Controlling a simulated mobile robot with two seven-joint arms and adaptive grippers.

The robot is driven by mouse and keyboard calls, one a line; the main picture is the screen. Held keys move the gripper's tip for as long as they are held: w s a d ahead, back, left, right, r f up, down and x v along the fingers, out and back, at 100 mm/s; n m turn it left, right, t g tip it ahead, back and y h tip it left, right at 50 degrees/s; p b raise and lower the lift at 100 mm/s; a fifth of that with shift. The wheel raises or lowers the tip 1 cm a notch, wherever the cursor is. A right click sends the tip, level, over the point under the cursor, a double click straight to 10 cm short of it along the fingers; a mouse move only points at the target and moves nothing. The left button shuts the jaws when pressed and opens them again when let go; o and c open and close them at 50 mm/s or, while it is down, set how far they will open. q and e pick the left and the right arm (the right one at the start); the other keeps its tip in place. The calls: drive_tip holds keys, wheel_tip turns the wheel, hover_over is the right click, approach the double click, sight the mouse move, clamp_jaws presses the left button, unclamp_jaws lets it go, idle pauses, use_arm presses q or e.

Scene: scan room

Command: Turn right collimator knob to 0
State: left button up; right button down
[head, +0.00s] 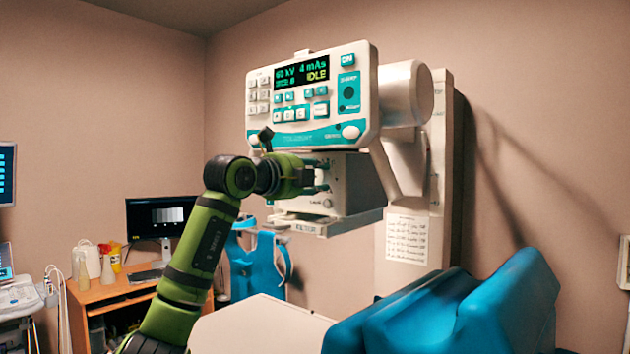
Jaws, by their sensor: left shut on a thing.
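The collimator (359,185) is the pale box hanging under the control console, with a flat plate at its bottom. My left gripper (322,179) reaches in from the left, against the right part of the collimator's front face. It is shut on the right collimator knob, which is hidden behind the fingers. The knob's scale and setting cannot be read. A small round button (328,203) shows below the fingers. My right gripper is out of view.
The console (310,95) above the collimator has a lit display reading IDLE. A wooden desk (110,290) with a monitor stands behind my left arm.

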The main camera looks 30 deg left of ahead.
use_arm(q)
drive_tip(key=shift+s+a+r+n, duration=0.1)
drive_tip(key=shift+r+n, duration=0.05)
drive_tip(key=shift+n, duration=0.9)
drive_tip(key=shift+a+r+n, duration=0.1)
drive_tip(key=shift+r+n, duration=0.05)
drive_tip(key=shift+n, duration=0.9)
drive_tip(key=o, duration=1.1)
drive_tip(key=shift+o, duration=0.2)
drive_tip(key=shift+f+b, duration=0.15)
drive_tip(key=shift+b, duration=0.15)
drive_tip(key=s, duration=1.2)
drive_tip(key=shift+a, duration=0.45)
